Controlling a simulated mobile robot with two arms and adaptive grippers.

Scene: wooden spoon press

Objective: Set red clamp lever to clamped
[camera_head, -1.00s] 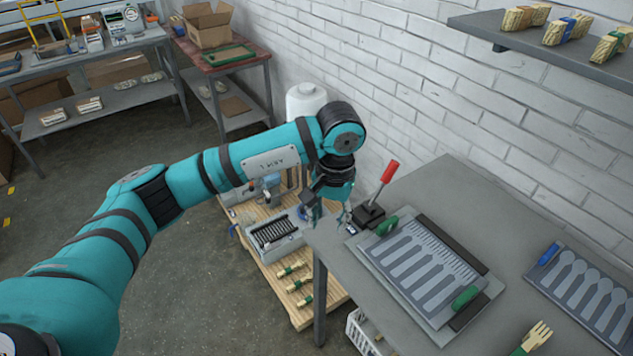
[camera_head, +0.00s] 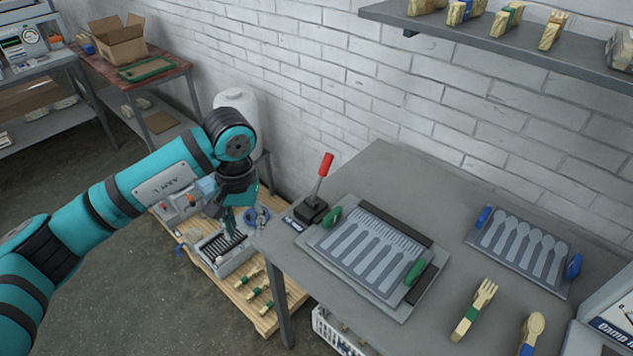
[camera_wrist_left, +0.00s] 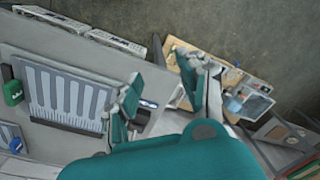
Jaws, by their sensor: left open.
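The red clamp lever (camera_head: 325,165) stands up from a black base (camera_head: 311,209) at the left end of the grey table, leaning slightly right. Its red grip is not visible in the left wrist view. My left gripper (camera_head: 245,220) is left of the lever, just off the table's left edge, pointing down. It is open and empty, apart from the lever. In the left wrist view its two teal fingers (camera_wrist_left: 165,88) are spread wide, with the table edge and floor between and beyond them. My right gripper is not in view.
A press plate with spoon shapes (camera_head: 370,250) and green handles lies right of the lever. A second mould with blue handles (camera_head: 525,250) and a wooden fork bundle (camera_head: 474,310) lie farther right. The brick wall (camera_head: 330,90) stands behind. A pallet (camera_head: 240,290) sits below left.

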